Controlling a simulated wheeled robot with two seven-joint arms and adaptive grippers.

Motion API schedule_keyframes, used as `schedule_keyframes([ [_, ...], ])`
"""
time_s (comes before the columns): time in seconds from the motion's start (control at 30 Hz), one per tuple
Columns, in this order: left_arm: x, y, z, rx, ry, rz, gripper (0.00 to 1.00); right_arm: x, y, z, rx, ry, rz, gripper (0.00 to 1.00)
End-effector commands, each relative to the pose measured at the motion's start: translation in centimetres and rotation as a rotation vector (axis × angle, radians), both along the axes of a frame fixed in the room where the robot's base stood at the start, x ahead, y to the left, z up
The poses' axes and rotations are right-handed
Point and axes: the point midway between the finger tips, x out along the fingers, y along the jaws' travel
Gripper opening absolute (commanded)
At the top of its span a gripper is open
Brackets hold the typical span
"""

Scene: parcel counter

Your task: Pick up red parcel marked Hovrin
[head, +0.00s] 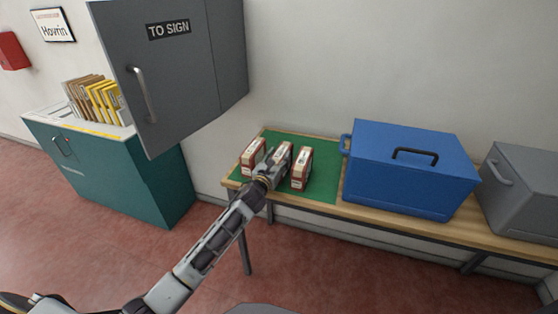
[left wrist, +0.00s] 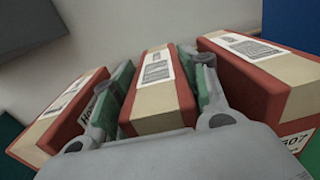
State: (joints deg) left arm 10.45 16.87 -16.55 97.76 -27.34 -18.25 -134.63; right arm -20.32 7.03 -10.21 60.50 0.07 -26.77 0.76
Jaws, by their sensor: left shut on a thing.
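Three red parcels with cream tops and white labels stand in a row on a green mat (head: 326,184): a left parcel (head: 250,157), a middle parcel (head: 284,151) and a right parcel (head: 301,170). My left gripper (head: 273,167) is shut on the middle parcel, which also shows between the fingers (left wrist: 158,92) in the left wrist view. There the left parcel (left wrist: 50,128) has a partly hidden side label that seems to start with "H". The right parcel (left wrist: 262,82) shows a label ending in "07". The middle parcel's side label is hidden by the fingers. My right gripper is not in view.
A blue box (head: 405,165) with a black handle stands right of the mat on the wooden counter (head: 460,228), with a grey box (head: 520,190) beyond. A grey "TO SIGN" cabinet (head: 190,85) hangs left. A teal cabinet (head: 120,170) holds envelopes.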

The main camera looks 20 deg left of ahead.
Motion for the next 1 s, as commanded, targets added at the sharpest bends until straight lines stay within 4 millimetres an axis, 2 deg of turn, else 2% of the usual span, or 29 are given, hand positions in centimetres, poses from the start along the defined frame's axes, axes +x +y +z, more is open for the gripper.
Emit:
schedule_keyframes([
  [0.27,0.0,0.0,2.8,0.002,-0.006,-0.002,0.11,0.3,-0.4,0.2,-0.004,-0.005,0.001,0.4],
  [0.7,0.0,0.0,8.3,0.002,-0.006,-0.002,0.11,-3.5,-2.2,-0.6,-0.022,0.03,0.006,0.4],
  [0.83,0.0,0.0,9.3,0.002,-0.005,-0.001,0.11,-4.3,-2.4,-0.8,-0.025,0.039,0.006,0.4],
  [1.0,0.0,-0.1,9.7,0.0,-0.003,-0.002,0.11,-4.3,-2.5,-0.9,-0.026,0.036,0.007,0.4],
])
